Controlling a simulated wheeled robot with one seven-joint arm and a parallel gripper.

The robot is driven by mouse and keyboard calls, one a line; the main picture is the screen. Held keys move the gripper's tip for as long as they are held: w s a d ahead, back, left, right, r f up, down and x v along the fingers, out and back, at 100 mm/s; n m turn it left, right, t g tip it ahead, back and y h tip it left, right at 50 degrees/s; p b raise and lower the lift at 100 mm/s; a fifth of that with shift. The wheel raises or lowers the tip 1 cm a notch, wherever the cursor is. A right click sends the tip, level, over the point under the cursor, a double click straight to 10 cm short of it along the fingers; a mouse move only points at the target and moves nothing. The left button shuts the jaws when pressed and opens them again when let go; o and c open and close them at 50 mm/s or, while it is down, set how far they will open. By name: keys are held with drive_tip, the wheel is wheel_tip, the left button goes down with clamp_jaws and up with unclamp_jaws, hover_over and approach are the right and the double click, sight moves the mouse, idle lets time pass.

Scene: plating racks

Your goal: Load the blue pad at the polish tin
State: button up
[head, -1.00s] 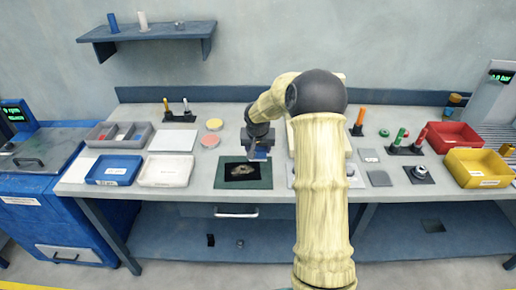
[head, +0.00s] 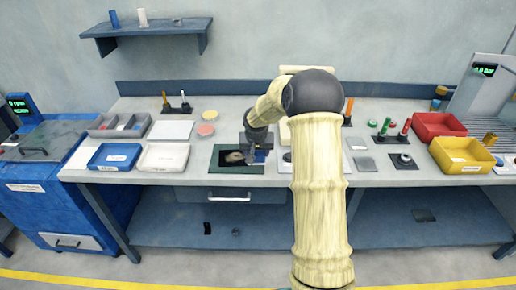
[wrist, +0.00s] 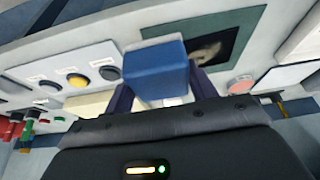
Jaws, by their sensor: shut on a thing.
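My gripper (head: 258,154) is shut on a blue pad (wrist: 155,68), a block-shaped piece held between the dark fingers in the wrist view. In the head view it hangs by the right edge of a dark green mat (head: 216,167), which bears a dark panel with a pale brownish patch. I cannot tell which, if any, is the polish tin. In the head view my arm hides most of that area.
Pink (head: 205,130) and yellow (head: 210,115) discs lie left of my gripper. Blue (head: 114,157) and white (head: 163,157) trays stand further left. Red (head: 438,126) and yellow (head: 461,157) bins stand right, near upright handles (head: 395,131).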

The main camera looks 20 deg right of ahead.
drive_tip(key=s+a+f+n, duration=0.2)
drive_tip(key=s+a+f, duration=0.3)
drive_tip(key=a+f, duration=0.1)
drive_tip(key=s+a+f+n+y, duration=0.1)
drive_tip(key=s+a+f+n, duration=0.1)
drive_tip(key=s+a+f, duration=0.3)
wheel_tip(320, 180, down, 4)
drive_tip(key=shift+s+a+r+y, duration=0.15)
drive_tip(key=shift+a+y, duration=0.15)
drive_tip(key=shift+a, duration=0.35)
